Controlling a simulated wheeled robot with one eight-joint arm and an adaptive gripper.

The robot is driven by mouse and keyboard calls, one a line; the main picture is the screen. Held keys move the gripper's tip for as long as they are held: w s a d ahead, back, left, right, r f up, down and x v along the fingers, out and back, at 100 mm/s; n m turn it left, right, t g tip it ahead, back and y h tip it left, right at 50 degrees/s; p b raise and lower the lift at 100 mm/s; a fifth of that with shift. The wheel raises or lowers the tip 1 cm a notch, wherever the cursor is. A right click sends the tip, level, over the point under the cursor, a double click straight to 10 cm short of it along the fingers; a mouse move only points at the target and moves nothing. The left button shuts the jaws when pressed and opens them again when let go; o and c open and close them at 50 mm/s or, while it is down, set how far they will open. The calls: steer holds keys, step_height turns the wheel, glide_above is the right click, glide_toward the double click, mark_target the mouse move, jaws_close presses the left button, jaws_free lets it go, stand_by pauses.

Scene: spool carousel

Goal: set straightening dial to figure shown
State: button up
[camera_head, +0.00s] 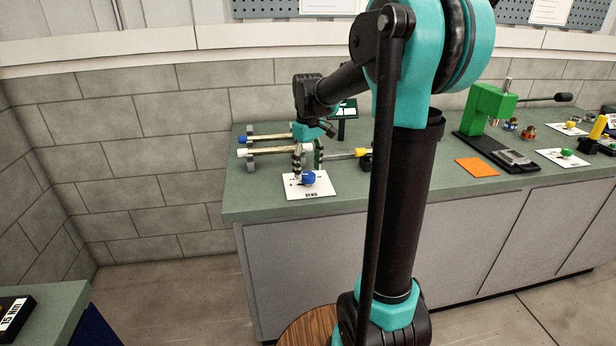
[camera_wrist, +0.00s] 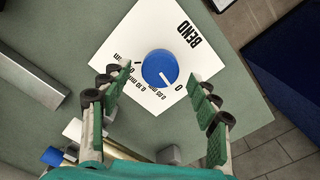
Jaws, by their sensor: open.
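A blue dial knob (camera_head: 309,178) sits on a white card (camera_head: 294,190) on the green-grey bench. In the wrist view the blue knob (camera_wrist: 154,64) has a short white mark, which points toward the lower right, near the "0". The white card (camera_wrist: 150,36) there reads "BEND" and has small scale figures around the knob, mostly too small to read. My gripper (camera_head: 307,164) is open above the card; in the wrist view its fingers (camera_wrist: 160,80) stand one on each side of the knob, apart from it. A dark green sign (camera_head: 345,109) stands behind; its figure is unreadable.
Rods with blue and white ends (camera_head: 265,152) lie on supports left of my gripper. A yellow-ended tool (camera_head: 361,152) lies to the right. A green press (camera_head: 487,108), an orange sheet (camera_head: 477,167) and other dials stand farther right. The bench front is clear.

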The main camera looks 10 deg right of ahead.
mark_target(308, 174)
steer(key=shift+f, duration=1.7)
steer(key=c, duration=1.1)
